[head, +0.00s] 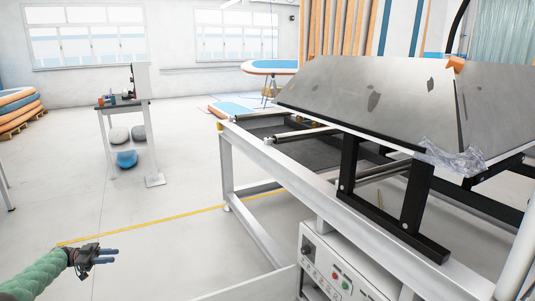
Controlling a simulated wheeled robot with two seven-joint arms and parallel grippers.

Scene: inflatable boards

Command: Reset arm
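My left gripper (106,255) is at the bottom left of the head view, on the end of my green-sleeved arm. It is over the bare floor, apart from everything else. Its two fingers point to the right, and a small gap shows between them. Nothing is held in it. My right gripper and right arm are not in this view.
A white-framed machine (262,164) with a tilted grey panel (385,92) fills the right side. A control box (340,268) hangs beneath it. A small workbench (123,107) stands at the back left. The floor (170,185) between is clear.

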